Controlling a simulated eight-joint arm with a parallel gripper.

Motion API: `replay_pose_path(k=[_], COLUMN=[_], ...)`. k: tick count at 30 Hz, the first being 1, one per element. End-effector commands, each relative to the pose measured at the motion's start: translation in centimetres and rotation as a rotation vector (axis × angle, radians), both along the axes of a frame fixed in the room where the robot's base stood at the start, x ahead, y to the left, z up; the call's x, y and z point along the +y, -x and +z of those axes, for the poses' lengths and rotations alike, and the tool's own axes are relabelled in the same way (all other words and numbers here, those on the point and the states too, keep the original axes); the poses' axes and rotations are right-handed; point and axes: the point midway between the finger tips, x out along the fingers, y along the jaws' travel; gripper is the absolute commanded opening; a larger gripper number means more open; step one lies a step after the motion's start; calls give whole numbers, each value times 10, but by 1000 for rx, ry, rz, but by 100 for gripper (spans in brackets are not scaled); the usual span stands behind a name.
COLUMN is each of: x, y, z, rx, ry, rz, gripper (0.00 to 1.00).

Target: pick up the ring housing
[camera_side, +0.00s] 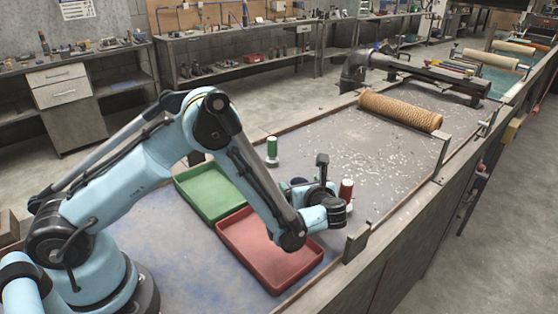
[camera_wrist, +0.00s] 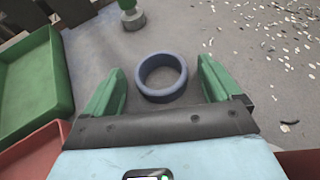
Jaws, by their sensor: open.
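The ring housing (camera_wrist: 161,96) is a dark blue ring lying flat on the grey worktop in the wrist view, its hole facing up. My gripper (camera_wrist: 161,66) is open, with one green finger on each side of the ring in the picture and a gap to it on both sides. Nothing is held. In the side view my wrist (camera_side: 325,205) is low over the table beyond the red tray; the fingers cannot be made out there. A small dark blue shape (camera_side: 298,182) shows beside it, possibly the ring housing, partly covered.
A green tray (camera_wrist: 62,62) and a red tray (camera_side: 230,233) lie to the left of the ring. A green spool (camera_side: 272,147) stands behind, and a red spool (camera_side: 346,188) stands close to my wrist. Pale chips litter the worktop towards a tan mesh roll (camera_side: 400,110).

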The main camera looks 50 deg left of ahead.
Motion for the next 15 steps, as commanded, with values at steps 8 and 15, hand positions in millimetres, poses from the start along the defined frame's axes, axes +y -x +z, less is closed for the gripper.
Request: replay_pose_path(k=[8,15], x=[10,9], y=[-5,-5], z=[-5,-4], rx=[0,0], ry=[0,0], rz=[-1,-1], gripper=[91,69])
